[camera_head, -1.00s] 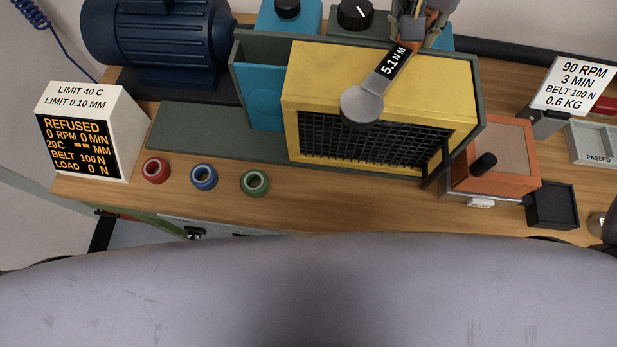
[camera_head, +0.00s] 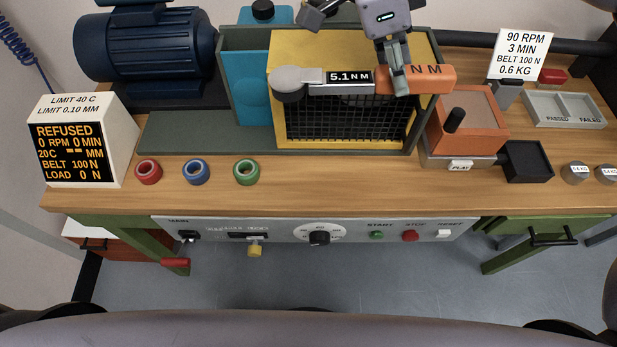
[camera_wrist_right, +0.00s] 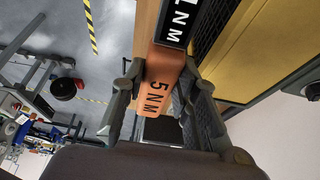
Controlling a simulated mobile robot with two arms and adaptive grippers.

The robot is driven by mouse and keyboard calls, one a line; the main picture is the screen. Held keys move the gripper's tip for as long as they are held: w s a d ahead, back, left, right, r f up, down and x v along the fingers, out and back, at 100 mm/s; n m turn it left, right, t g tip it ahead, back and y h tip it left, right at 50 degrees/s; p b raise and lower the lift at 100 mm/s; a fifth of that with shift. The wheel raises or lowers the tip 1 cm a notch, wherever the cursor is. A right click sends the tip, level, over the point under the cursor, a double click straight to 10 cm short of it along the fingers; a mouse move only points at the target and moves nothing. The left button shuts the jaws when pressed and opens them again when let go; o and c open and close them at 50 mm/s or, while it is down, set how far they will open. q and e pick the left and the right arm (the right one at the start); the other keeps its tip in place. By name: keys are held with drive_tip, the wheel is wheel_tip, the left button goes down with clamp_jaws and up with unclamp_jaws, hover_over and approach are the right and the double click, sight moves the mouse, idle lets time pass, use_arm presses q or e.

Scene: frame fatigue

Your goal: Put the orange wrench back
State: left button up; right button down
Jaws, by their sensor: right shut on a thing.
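The orange wrench (camera_head: 434,79) has an orange handle, a grey shaft with a black "5.1 NM" display and a round grey head. In the head view it lies about level across the front of the yellow guard (camera_head: 302,48), its head at the left. My right gripper (camera_head: 400,82) is shut on the orange handle. Whether the wrench touches the guard cannot be told. My left gripper is not in view.
A blue motor (camera_head: 150,42) and a display box (camera_head: 82,140) reading "REFUSED" stand at the left. Red, blue and green rings (camera_head: 246,172) lie in front. An orange block (camera_head: 468,118), a black tray (camera_head: 526,161) and a passed/failed tray (camera_head: 565,108) are at the right.

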drive_tip(key=shift+s+f, duration=0.15)
drive_tip(key=shift+f, duration=0.15)
hover_over(370, 182)
drive_tip(key=a, duration=0.2)
wheel_tip(370, 182, down, 6)
drive_tip(key=f+p, duration=0.1)
drive_tip(key=f, duration=0.9)
drive_tip(key=f+p, duration=0.2)
drive_tip(key=f, duration=0.8)
drive_tip(key=shift+d+f, duration=0.2)
drive_tip(key=shift+f, duration=0.2)
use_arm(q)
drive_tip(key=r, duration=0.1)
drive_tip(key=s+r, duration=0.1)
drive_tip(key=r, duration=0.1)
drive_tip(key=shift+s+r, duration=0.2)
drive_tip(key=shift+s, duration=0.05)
use_arm(e)
drive_tip(key=shift+f, duration=0.1)
drive_tip(key=shift+f, duration=0.15)
drive_tip(key=c, duration=1.3)
unclamp_jaws()
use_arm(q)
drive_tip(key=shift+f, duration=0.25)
use_arm(e)
drive_tip(key=shift+o, duration=0.3)
